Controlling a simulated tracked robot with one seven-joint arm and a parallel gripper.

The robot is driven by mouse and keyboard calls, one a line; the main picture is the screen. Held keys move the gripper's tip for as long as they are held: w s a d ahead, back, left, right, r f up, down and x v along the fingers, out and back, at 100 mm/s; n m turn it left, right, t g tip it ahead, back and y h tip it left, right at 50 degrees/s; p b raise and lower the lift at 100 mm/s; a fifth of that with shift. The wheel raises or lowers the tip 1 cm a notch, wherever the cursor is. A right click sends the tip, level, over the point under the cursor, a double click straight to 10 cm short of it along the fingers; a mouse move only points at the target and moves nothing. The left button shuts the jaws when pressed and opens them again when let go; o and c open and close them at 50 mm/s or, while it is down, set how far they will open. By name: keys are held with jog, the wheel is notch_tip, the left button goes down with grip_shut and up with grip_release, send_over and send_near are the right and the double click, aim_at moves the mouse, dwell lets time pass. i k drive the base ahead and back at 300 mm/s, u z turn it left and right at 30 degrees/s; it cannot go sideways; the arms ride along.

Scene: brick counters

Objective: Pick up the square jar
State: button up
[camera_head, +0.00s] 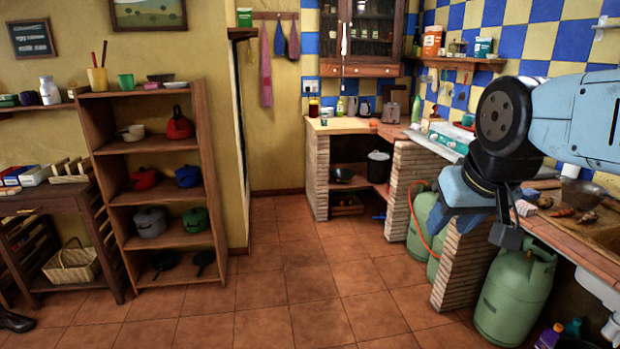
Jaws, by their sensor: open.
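No jar can be clearly told as the square jar at this size. A small dark amber jar (313,108) stands on the back counter, near the left end of its top; its shape is too small to make out. My gripper (480,226) is at the right, high in front of the right-hand counter and pointing down. Its jaws are open with nothing seen between them. It is well apart from the amber jar, nearer to the camera. My arm hides part of the right counter and the wall behind it.
The back counter (342,126) also holds bottles, a kettle and a toaster (392,113). Green gas cylinders (514,297) stand under the right counter. A wooden shelf (165,242) with pots stands at the left. The tiled floor (300,280) between is clear.

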aim_at(451, 53)
jog(key=z, duration=0.25)
jog(key=i, duration=1.15)
jog(key=z, duration=0.3)
jog(key=i, duration=1.15)
jog(key=u, duration=0.45)
jog(key=i, duration=1.25)
jog(key=u, duration=0.5)
jog(key=k, duration=0.45)
jog(key=u, duration=1.55)
